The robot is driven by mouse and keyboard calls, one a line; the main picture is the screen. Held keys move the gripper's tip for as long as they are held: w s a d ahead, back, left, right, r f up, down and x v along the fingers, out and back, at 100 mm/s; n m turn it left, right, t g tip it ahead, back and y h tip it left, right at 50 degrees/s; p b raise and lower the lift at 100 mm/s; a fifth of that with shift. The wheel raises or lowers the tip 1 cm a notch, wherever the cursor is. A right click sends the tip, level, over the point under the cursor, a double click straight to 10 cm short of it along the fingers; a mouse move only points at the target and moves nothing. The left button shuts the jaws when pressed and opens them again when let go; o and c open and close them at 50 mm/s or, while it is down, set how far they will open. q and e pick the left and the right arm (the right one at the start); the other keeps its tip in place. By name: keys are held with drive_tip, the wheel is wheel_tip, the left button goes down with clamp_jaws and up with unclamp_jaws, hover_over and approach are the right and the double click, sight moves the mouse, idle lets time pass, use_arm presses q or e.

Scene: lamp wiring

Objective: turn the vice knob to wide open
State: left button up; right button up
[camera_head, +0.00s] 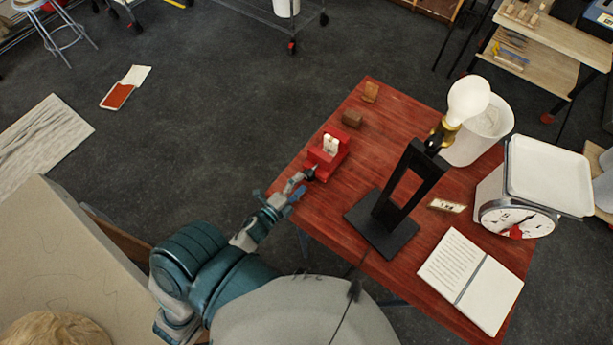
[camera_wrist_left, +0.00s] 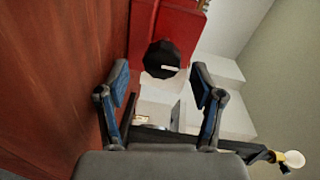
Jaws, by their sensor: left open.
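The small red vice (camera_head: 328,158) stands on the red table near its left edge, with a pale block held in its top. My left gripper (camera_head: 298,185) is at the vice's near side, beside the table edge. In the left wrist view the red vice (camera_wrist_left: 178,22) is at the top, with its round black knob (camera_wrist_left: 157,62) facing me. My left gripper (camera_wrist_left: 161,82) is open, one blue-padded finger on each side of the knob's line. The knob sits about level with or just beyond the fingertips; I cannot tell whether they touch it. My right gripper is not in view.
A black lamp stand (camera_head: 385,228) with a bulb (camera_head: 468,99) stands mid-table. A white bin, a scale (camera_head: 516,219) and an open notebook (camera_head: 470,280) are to the right.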

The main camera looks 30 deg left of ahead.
use_arm(q)
drive_tip(key=s+a, duration=0.1)
drive_tip(key=s, duration=0.6)
drive_tip(key=shift+s+r, duration=0.25)
drive_tip(key=shift+s, duration=0.1)
drive_tip(key=shift+a, duration=0.1)
